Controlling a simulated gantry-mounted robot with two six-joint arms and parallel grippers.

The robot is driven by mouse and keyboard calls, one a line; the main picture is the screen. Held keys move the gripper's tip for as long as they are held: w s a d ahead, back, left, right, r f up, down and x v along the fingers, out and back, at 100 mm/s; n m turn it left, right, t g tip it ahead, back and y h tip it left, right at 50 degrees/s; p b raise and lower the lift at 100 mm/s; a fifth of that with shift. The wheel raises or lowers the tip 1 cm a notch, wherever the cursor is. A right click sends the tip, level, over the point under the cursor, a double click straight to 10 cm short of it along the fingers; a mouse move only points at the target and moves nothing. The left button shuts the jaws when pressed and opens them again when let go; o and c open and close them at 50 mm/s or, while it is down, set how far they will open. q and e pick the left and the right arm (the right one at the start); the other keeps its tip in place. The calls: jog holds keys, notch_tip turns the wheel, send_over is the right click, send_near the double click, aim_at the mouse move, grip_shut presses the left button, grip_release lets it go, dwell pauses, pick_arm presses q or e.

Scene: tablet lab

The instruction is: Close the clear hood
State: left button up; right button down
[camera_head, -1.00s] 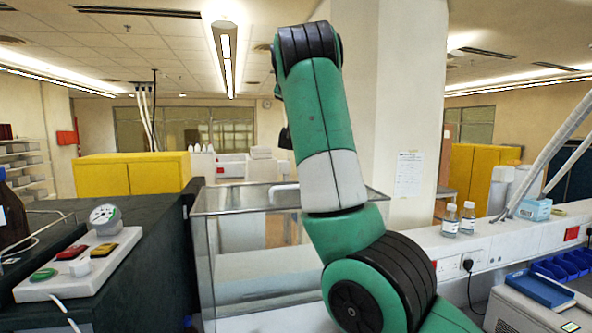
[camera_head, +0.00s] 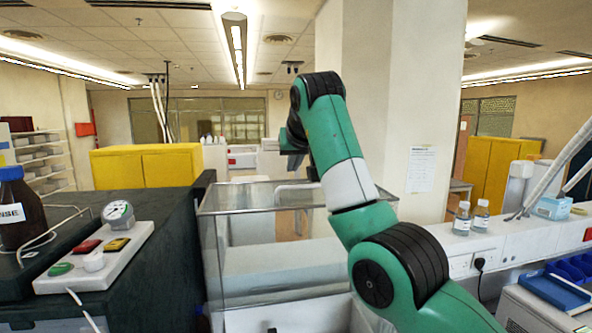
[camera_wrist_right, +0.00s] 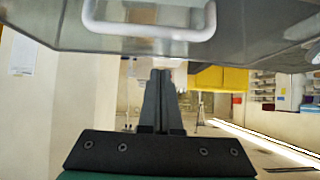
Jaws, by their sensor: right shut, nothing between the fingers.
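The clear hood (camera_head: 212,268) is a transparent box with a grey rim, standing in the middle of the head view. My right arm covers its right part. A white bar handle (camera_head: 291,188) shows at its far side. In the right wrist view, which looks upside down, the hood's clear panel (camera_wrist_right: 262,22) and handle (camera_wrist_right: 150,32) fill the top. My right gripper (camera_wrist_right: 162,74) is shut and empty, apart from the handle. In the head view the right gripper (camera_head: 290,140) is dark, partly behind my wrist, above the handle. My left gripper is out of view.
A dark bench (camera_head: 160,270) on the left carries a white button panel (camera_head: 105,262) and a brown bottle (camera_head: 18,215). A white ledge at right holds two small bottles (camera_head: 472,216). A pillar (camera_head: 375,110) rises behind my arm. Yellow cabinets (camera_head: 145,166) stand farther back.

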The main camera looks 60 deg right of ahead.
aim_at(295, 187)
jog(key=shift+s+a+f+b, duration=0.3)
jog(key=shift+s+a+f, duration=0.15)
jog(key=shift+a, duration=0.1)
jog(key=shift+s+a+f+b, duration=0.3)
jog(key=shift+a+f, duration=0.1)
jog(key=shift+a, duration=0.15)
jog(key=shift+s+a+f, duration=0.1)
jog(key=shift+s+a, duration=0.15)
jog(key=shift+a, duration=0.05)
jog(key=shift+a+f, duration=0.1)
